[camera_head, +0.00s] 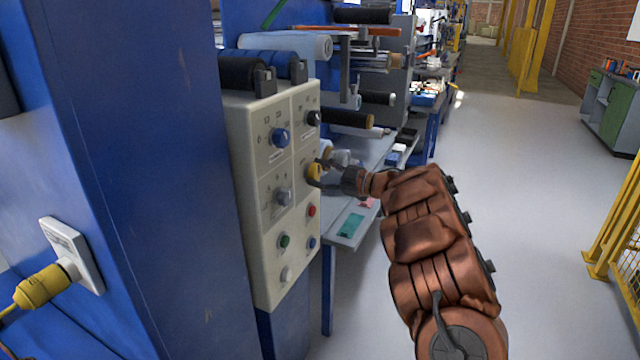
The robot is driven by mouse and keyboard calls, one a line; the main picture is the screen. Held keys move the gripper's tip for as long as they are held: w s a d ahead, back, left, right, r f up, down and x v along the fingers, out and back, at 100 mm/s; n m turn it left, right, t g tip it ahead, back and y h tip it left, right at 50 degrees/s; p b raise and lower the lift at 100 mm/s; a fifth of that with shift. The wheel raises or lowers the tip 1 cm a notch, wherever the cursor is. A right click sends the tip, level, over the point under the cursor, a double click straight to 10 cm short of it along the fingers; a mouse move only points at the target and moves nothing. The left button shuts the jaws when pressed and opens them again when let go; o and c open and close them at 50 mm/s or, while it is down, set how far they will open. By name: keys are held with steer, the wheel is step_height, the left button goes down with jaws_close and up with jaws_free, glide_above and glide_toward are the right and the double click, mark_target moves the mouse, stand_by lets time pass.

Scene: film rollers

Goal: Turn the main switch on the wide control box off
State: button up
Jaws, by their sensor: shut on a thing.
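The wide control box (243,165) is a cream panel on the blue machine, left of centre. It carries a blue knob (280,137), a black knob (314,118), a grey knob (284,197) and several small buttons. A switch with a yellow base (312,173) sits on its right column at mid height. My gripper (322,172) reaches in from the right and is shut on this switch. The fingers partly hide the switch's handle, so its angle cannot be told.
A blue machine column (140,180) stands at left, with a yellow plug (40,287) in a white socket plate. Film rollers (345,120) and a grey bench (357,215) lie behind my gripper. The floor at right is clear up to a yellow fence (612,225).

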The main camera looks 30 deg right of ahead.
steer(key=n+b, duration=0.2)
steer(key=n, duration=0.1)
steer(key=n+b, duration=0.1)
steer(key=b, duration=0.1)
steer(key=shift+f, duration=0.25)
steer(key=shift+r+n+b, duration=0.2)
steer(key=shift+n+b, duration=1)
steer(key=shift+n, duration=0.3)
steer(key=o, duration=1.2)
steer(key=shift+r, duration=0.1)
steer(key=shift+c, duration=0.2)
steer(key=v, duration=1.2)
